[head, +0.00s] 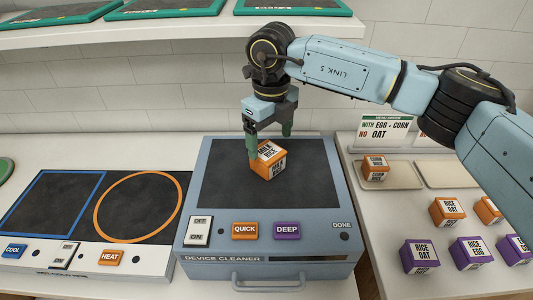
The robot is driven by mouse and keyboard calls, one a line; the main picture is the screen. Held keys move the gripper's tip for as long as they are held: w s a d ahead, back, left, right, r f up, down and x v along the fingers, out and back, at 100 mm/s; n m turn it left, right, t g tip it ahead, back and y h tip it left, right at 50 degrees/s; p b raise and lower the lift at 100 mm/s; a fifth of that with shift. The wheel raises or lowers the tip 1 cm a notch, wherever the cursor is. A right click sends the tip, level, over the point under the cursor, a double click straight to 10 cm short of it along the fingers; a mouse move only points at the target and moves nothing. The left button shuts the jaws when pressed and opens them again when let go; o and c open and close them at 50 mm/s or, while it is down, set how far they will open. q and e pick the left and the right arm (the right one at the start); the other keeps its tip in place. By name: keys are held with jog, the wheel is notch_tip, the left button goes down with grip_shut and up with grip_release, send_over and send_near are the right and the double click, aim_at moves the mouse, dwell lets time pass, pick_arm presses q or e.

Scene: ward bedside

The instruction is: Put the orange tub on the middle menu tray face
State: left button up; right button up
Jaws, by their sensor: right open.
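An orange tub (267,163) with a white label, its top seeming to read "MILK RICE", sits turned at an angle on the dark top of the device cleaner (217,172). My right gripper (269,143) points down right at this tub, its green fingertips open. One fingertip overlaps the tub's upper left edge; I cannot tell whether it touches. Another orange tub (375,168), its label seeming to read "CORN RICE", sits on a beige tray (407,176) under a menu sign (386,129) "WITH EGG + CORN, NO OAT". My left gripper is not in view.
A second beige tray (440,175) looks empty, partly behind my right arm. Orange tubs (447,211) and purple tubs (419,256) stand at the right. A heating and cooling plate (90,250) lies at the left. A shelf (170,30) with green-edged boards hangs above.

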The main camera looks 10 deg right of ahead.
aim_at(268, 151)
jog(key=f, duration=0.2)
jog(key=f+p, duration=0.1)
jog(key=shift+a+f, duration=0.3)
jog(key=shift+f, duration=0.7)
jog(key=shift+w, duration=0.1)
jog(key=c, duration=1.1)
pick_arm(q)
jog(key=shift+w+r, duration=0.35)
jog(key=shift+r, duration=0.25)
pick_arm(e)
jog(key=shift+r, duration=0.1)
jog(key=shift+c, duration=0.8)
jog(key=shift+r, duration=0.1)
